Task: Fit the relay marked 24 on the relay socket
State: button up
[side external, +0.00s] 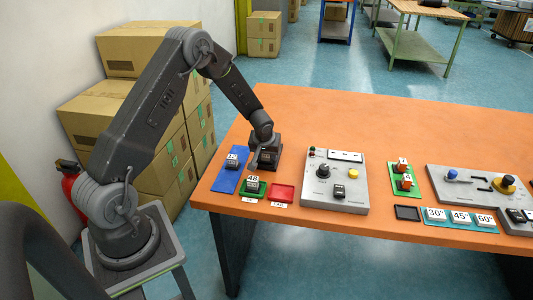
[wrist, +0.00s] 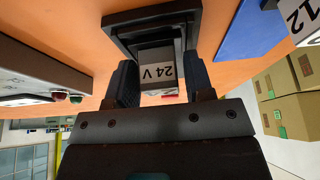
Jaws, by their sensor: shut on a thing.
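The relay marked 24 V (wrist: 158,68) is a grey block with a white label, upside down in the wrist view. My gripper (wrist: 162,78) is shut on it, one dark finger on each side. In the side external view my gripper (side external: 265,146) points down at the back left of the table. The dark relay socket (wrist: 120,22) shows as a black frame at the relay's far end; it also shows under my gripper in the side external view (side external: 263,163). The relay's end is at or in the socket; I cannot tell whether it is fully seated.
A blue mat (side external: 226,183) with a relay marked 12 (side external: 232,161) lies close left. A relay marked 48 (side external: 253,182) stands on a green mat, beside an empty red tray (side external: 283,193). A grey control panel (side external: 335,190) stands right. The table behind is clear.

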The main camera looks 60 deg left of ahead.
jog(key=shift+f, duration=0.15)
jog(key=o, duration=1)
jog(key=s+d+r+m, duration=0.1)
jog(key=s+d+r, duration=0.15)
jog(key=r, duration=0.45)
jog(key=s+d+r, duration=0.2)
jog(key=d+r, duration=0.1)
jog(key=r, duration=0.3)
jog(key=s+d+r+m, duration=0.1)
jog(key=s+d+r, duration=0.15)
jog(key=r, duration=0.45)
jog(key=s+d+r+m+t+h, duration=0.1)
jog(key=s+d+r+m, duration=0.2)
jog(key=s+d, duration=0.4)
jog(key=s+d+r+m+t+h, duration=0.1)
jog(key=s+d+r+m, duration=0.3)
jog(key=s, duration=0.8)
jog(key=d+r+h, duration=0.1)
jog(key=d+r, duration=0.1)
jog(key=d, duration=0.2)
jog(key=shift+s+d+r, duration=0.2)
jog(key=shift+s+d, duration=0.1)
jog(key=shift+s, duration=0.05)
